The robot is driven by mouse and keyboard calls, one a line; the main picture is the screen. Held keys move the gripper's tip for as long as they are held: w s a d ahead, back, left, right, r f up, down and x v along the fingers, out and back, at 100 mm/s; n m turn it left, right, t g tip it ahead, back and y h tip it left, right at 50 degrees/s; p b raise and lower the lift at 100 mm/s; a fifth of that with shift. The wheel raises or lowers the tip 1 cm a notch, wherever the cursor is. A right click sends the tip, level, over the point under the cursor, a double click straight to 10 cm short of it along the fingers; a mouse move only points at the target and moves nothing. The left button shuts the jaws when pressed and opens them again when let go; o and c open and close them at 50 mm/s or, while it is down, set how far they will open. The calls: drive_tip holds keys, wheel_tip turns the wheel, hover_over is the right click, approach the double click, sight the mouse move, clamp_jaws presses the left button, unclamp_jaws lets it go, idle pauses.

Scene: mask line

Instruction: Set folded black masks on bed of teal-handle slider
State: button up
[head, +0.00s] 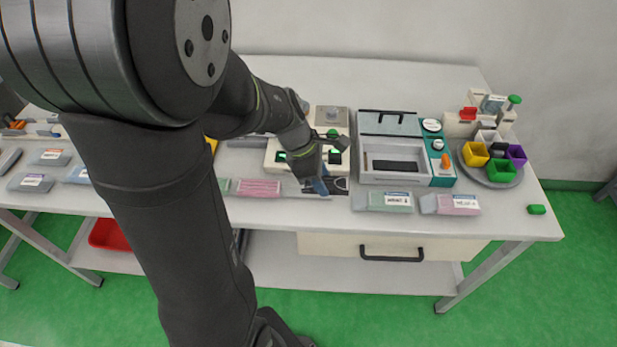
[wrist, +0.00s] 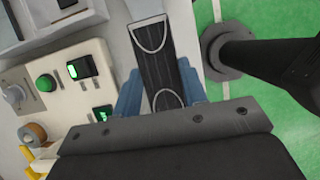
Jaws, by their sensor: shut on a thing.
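A pleated black mask (wrist: 152,68) with white loops at its ends lies between the blue fingers of my gripper (wrist: 158,92) in the wrist view. My gripper is shut on it. In the head view my gripper (head: 321,186) is low over the table near its front edge, with black material (head: 340,185) showing beside the fingers. I cannot tell whether the mask touches the table. I cannot make out the teal-handled slider for certain; a grey open tray (head: 366,178) with a dark piece inside stands to the right, next to a teal panel (head: 443,181).
A cream control box (head: 282,142) with a green button (wrist: 46,83) stands just behind my gripper. Green and pink packs (head: 384,209) lie along the front edge. Coloured cups (head: 502,172) stand at the right. My arm hides much of the left table.

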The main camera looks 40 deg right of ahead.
drive_tip(key=s+r, duration=0.4)
drive_tip(key=s, duration=0.2)
drive_tip(key=w+d+r, duration=0.1)
drive_tip(key=w+d, duration=0.2)
drive_tip(key=w, duration=0.5)
drive_tip(key=w+d, duration=0.3)
drive_tip(key=w, duration=0.5)
drive_tip(key=w+a+f, duration=0.1)
drive_tip(key=w+a, duration=0.1)
drive_tip(key=w, duration=0.8)
drive_tip(key=w+a, duration=0.2)
drive_tip(key=w, duration=0.8)
drive_tip(key=shift+s+d+f, duration=0.1)
drive_tip(key=shift+s+f, duration=0.05)
drive_tip(key=shift+f, duration=3.55)
drive_tip(key=shift+f, duration=0.2)
drive_tip(key=o, duration=1)
drive_tip(key=shift+r, duration=0.15)
